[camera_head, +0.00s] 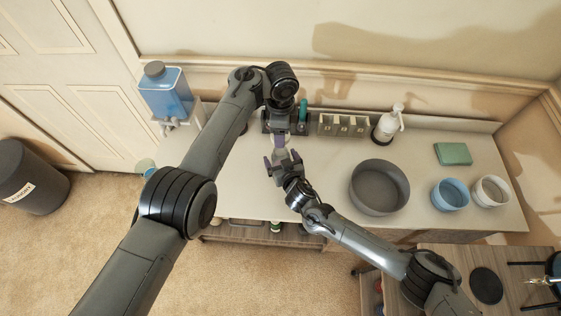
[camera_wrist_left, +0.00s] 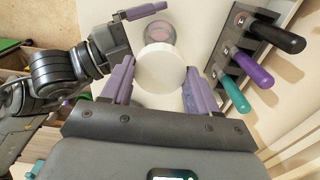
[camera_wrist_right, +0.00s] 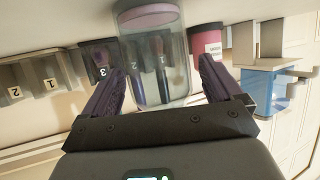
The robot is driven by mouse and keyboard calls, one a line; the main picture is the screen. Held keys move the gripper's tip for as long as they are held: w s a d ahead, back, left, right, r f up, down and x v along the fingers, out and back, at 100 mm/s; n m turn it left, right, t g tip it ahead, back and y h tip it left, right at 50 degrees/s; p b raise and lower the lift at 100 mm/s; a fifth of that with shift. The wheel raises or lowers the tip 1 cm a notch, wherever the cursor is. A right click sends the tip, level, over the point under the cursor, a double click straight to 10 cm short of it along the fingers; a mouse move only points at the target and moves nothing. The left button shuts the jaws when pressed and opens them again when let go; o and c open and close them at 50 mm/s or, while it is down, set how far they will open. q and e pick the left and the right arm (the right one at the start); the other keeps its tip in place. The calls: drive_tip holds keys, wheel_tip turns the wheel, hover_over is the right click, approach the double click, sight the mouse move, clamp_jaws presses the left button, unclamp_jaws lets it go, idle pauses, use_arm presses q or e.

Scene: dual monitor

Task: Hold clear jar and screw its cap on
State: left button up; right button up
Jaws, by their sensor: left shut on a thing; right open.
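The clear jar (camera_wrist_right: 158,65) fills the middle of the right wrist view, with a pink rim at its upper end in that picture. My right gripper (camera_head: 281,159) is open around the jar, one finger on each side. In the left wrist view the jar's pink ring (camera_wrist_left: 158,33) shows just beyond a round white cap (camera_wrist_left: 160,68). My left gripper (camera_head: 279,141) is shut on the white cap. The cap overlaps the jar in that view; I cannot tell whether they touch.
A rack with black, purple and teal handles (camera_wrist_left: 250,70) stands close beside the left gripper. On the counter (camera_head: 325,180) are a grey basin (camera_head: 379,205), a white pump bottle (camera_head: 388,124), a green block (camera_head: 453,154) and two small bowls. A blue dispenser (camera_head: 166,93) stands at the left.

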drive_tip(key=shift+w+a+f, duration=0.1)
drive_tip(key=shift+w, duration=0.2)
drive_tip(key=shift+c, duration=0.2)
drive_tip(key=c, duration=1.5)
use_arm(q)
drive_tip(key=shift+f, duration=2.5)
